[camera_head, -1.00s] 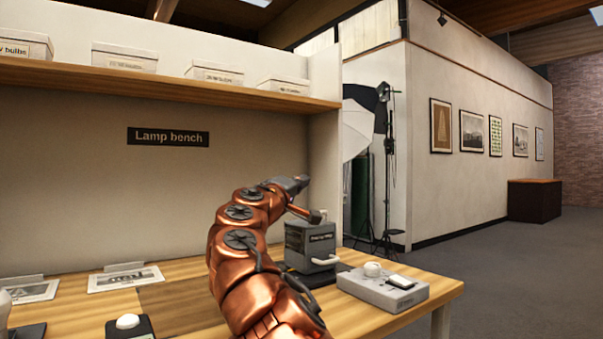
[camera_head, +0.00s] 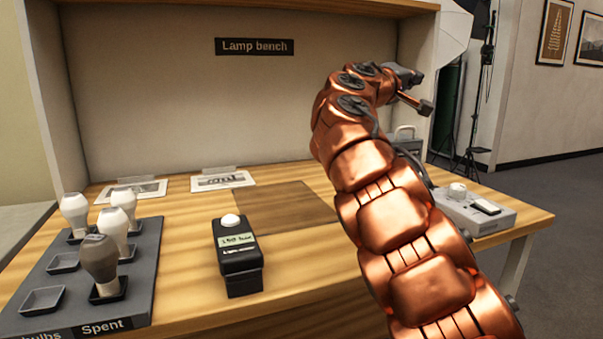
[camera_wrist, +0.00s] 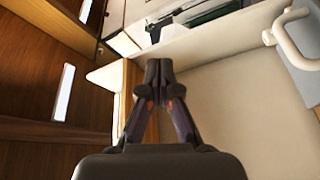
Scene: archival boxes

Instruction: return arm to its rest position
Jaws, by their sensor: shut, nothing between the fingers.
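My copper arm rises over the right side of the wooden lamp bench (camera_head: 300,300). My gripper (camera_head: 415,76) is at its upper end, held well above the bench and pointing right in the head view. In the wrist view my gripper (camera_wrist: 158,65) has its dark fingers together at the tips, with nothing between them. The wrist view looks up past the fingers at the edge of a shelf and the ceiling. No object touches the gripper.
A bulb tray (camera_head: 140,285) with several bulbs stands at the left. A dark lamp tester (camera_head: 238,262) stands mid-bench. A grey box (camera_head: 408,142) is partly hidden behind my arm; a white device (camera_head: 490,218) lies at the right. A brown mat (camera_head: 280,205) is bare.

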